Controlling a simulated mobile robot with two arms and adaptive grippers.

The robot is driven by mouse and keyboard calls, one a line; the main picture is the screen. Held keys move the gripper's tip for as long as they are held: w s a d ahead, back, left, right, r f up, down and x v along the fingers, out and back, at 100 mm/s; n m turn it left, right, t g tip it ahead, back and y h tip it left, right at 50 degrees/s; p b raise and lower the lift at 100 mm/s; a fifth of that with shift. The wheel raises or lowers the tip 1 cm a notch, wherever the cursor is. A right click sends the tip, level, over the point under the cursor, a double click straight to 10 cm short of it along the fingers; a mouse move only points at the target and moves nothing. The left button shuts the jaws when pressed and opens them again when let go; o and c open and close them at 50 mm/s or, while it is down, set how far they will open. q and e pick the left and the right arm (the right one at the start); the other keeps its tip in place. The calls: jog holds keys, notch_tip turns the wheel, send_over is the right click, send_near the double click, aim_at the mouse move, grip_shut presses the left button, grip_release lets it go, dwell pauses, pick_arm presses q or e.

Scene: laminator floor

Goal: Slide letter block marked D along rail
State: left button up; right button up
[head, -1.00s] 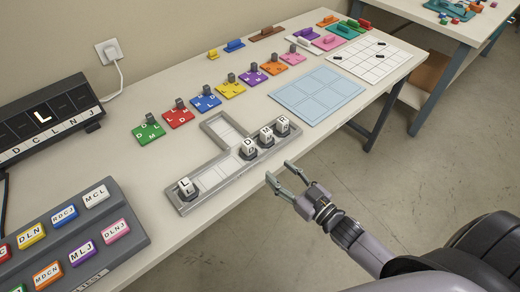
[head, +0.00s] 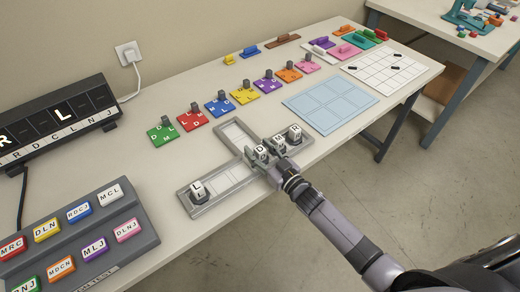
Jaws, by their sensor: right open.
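The white letter block marked D (head: 261,152) stands in the grey T-shaped rail (head: 222,181), leftmost of a close group of three blocks. A block with an unclear letter (head: 278,142) and the block marked R (head: 295,132) stand to its right. The block marked L (head: 198,189) stands alone near the rail's left end. My right gripper (head: 265,158) is open at the D block, over the rail's front edge. Its fingers are partly hidden by the hand and blocks, so I cannot tell whether they touch D. My left gripper is not in view.
The rail is empty between L and D, and its side branch (head: 236,132) is empty. Coloured letter plates (head: 206,108) stand behind. A pale blue grid mat (head: 330,100) lies to the right. A button panel (head: 90,232) and letter display (head: 60,120) stand left.

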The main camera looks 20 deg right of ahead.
jog(key=shift+c, duration=0.3)
grip_shut()
dwell(0.4)
